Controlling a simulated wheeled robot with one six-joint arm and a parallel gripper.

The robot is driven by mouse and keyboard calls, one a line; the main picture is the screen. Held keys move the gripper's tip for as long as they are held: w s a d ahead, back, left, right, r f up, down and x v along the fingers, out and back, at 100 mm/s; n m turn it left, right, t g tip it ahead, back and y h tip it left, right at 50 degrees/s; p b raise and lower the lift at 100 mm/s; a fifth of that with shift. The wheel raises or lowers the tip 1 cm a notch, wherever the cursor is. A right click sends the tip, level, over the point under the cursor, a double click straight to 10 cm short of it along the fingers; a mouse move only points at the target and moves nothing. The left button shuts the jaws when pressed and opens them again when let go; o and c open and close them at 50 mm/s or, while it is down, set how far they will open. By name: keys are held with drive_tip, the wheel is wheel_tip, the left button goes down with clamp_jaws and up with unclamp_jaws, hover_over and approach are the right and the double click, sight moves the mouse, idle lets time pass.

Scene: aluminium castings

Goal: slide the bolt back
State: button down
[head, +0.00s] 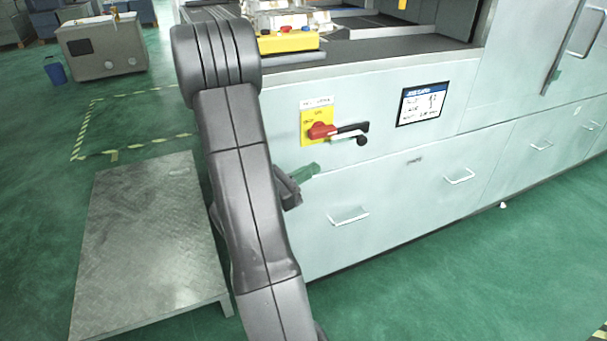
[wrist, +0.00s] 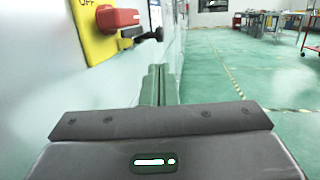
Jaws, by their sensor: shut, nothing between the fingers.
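My gripper (head: 313,170) has green fingers, shut and empty, below and left of the knob in the head view. The fingers (wrist: 158,85) touch neither bolt nor switch in the wrist view.
The cabinet front has drawer handles (head: 348,217) below and a label (head: 422,104) to the right. A metal platform (head: 150,235) stands left of my arm. A yellow control box (head: 288,41) sits on the ledge above.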

drive_tip(key=shift+s+a+f, duration=0.15)
drive_tip(key=shift+s+a, duration=0.2)
drive_tip(key=shift+a, duration=0.25)
drive_tip(key=p, duration=0.1)
approach(348, 139)
drive_tip(key=shift+d, duration=1.9)
drive_tip(key=shift+r, duration=0.45)
drive_tip(key=shift+f, duration=0.1)
